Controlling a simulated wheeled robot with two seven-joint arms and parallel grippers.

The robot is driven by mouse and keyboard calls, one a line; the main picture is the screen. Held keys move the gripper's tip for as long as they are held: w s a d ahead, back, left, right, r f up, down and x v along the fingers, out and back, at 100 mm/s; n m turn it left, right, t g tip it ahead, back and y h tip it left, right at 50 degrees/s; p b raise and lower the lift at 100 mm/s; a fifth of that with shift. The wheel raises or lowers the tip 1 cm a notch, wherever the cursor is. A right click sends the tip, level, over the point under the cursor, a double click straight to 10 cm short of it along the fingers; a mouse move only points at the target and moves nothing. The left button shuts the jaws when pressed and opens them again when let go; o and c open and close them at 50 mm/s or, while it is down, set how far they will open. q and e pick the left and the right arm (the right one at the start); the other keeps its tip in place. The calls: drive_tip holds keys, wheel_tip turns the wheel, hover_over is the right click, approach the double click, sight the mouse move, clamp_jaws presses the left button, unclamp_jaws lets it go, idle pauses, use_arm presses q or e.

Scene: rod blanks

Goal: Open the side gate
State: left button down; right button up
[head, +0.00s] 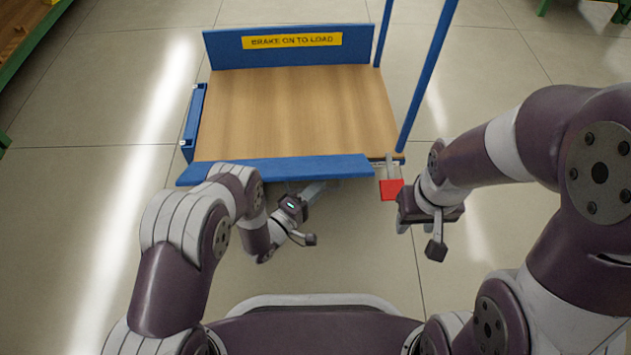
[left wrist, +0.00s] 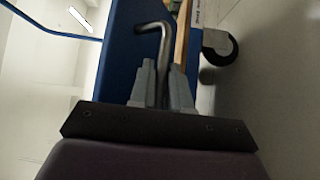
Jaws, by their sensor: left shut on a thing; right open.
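The cart has a wooden deck (head: 300,110). A blue side gate (head: 280,169) runs along its near edge and looks tilted outward from the deck. My left gripper (head: 318,190) is just under this gate. In the left wrist view my left gripper (left wrist: 163,85) is shut on a bent grey metal rod (left wrist: 165,45), whose hooked end stands out above the fingers beside a blue panel. My right gripper (head: 403,200) is open beside the red pedal (head: 390,189) at the cart's near right corner; its fingertips are mostly hidden.
A blue end board (head: 290,45) with a yellow label stands at the back. Blue posts (head: 427,75) rise on the right. A folded blue panel (head: 193,120) is at the left. A black caster (left wrist: 222,47) shows in the left wrist view. The surrounding floor (head: 95,200) is clear.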

use_arm(q)
drive_tip(key=shift+s+f+m+t+h+b, duration=0.15)
drive_tip(key=shift+f+m+h+b, duration=0.15)
drive_tip(key=shift+f+b, duration=0.4)
drive_tip(key=shift+f+m+t+h+b, duration=0.15)
drive_tip(key=shift+f+m+h+b, duration=0.15)
drive_tip(key=shift+f+b, duration=0.4)
drive_tip(key=shift+f, duration=0.1)
drive_tip(key=c, duration=1.2)
unclamp_jaws()
